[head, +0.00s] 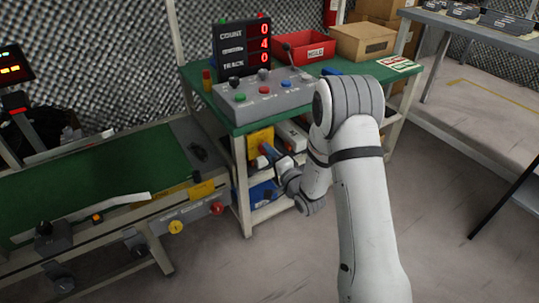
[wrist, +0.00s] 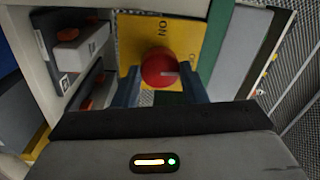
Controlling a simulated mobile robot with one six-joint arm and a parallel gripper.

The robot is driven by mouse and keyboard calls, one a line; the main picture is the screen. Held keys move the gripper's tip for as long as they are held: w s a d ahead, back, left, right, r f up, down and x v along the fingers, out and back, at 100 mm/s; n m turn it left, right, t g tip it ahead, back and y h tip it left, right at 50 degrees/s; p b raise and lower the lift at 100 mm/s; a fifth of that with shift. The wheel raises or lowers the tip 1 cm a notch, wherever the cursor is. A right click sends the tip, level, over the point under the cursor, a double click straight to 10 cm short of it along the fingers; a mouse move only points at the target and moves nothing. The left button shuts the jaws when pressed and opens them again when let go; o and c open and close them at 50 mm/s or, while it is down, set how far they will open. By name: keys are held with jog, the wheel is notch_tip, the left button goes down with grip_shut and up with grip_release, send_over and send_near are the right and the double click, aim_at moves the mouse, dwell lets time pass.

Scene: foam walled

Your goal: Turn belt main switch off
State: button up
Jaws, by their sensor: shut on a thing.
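The belt main switch is a red rotary knob (wrist: 160,68) on a yellow plate (wrist: 130,52) in the wrist view. A pale mark on the knob points to the right in that picture. The letters ON show sideways on the plate above the knob; other lettering at the right is partly hidden. My gripper (wrist: 160,88) has its two blue fingers on either side of the knob and is shut on it. In the head view the yellow plate (head: 260,137) is under the green table, with my gripper (head: 266,151) at it; the knob is hidden there.
The green-topped table (head: 400,82) carries a grey button box (head: 262,98), a count display (head: 242,46), a red bin (head: 300,53) and a cardboard box (head: 362,42). A green conveyor belt (head: 90,180) is at left. The floor at right is open.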

jog(key=shift+m, duration=0.3)
dwell(0.4)
jog(key=o, duration=1)
jog(key=p+v, duration=0.2)
jog(key=v, duration=0.6)
jog(key=shift+a, duration=0.1)
